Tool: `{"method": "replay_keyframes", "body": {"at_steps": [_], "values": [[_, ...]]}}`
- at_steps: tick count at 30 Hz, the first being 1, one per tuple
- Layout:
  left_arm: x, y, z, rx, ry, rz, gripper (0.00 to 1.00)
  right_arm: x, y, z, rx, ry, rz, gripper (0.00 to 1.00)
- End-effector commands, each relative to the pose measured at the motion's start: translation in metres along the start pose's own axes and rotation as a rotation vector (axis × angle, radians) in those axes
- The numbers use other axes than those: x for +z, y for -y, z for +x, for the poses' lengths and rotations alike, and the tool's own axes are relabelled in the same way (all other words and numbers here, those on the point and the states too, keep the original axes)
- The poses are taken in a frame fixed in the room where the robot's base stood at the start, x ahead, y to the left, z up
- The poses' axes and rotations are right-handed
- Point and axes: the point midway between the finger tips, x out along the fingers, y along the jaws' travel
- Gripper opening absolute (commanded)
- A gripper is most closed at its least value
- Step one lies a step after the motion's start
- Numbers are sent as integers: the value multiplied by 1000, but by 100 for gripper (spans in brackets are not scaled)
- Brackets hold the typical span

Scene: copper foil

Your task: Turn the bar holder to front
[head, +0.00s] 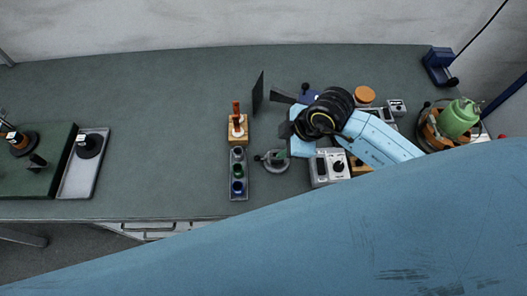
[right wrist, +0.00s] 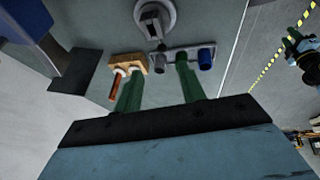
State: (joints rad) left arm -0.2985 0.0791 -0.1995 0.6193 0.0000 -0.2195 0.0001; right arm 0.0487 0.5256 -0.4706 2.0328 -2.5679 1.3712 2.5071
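The round grey device that I take for the bar holder (head: 276,163) stands on the green bench, right of the grey tray. A short dark stub points left from it. It also shows at the top of the right wrist view (right wrist: 156,14), with a square block on its disc. My right gripper (right wrist: 158,86) has two green fingers, wide apart with nothing held between them. My left gripper is not in view.
A dark upright plate (head: 258,92) stands behind. A grey box (head: 320,169) with a knob is right. The bench's left middle is clear.

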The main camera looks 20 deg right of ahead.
Motion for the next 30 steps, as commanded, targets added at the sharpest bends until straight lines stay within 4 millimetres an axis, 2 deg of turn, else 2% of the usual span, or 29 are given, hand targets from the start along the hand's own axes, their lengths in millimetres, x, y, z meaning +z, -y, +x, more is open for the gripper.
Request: {"method": "replay_keyframes", "body": {"at_steps": [12, 18, 24, 30], "values": [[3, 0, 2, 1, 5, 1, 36, -1, 1, 79, -3, -3, -2, 40], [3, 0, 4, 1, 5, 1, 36, -2, 1, 108, -2, -4, -1, 40], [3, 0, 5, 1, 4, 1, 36, -2, 1, 122, -1, -6, -3, 40], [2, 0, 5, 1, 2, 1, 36, -2, 1, 124, -1, -6, -3, 40]]}}
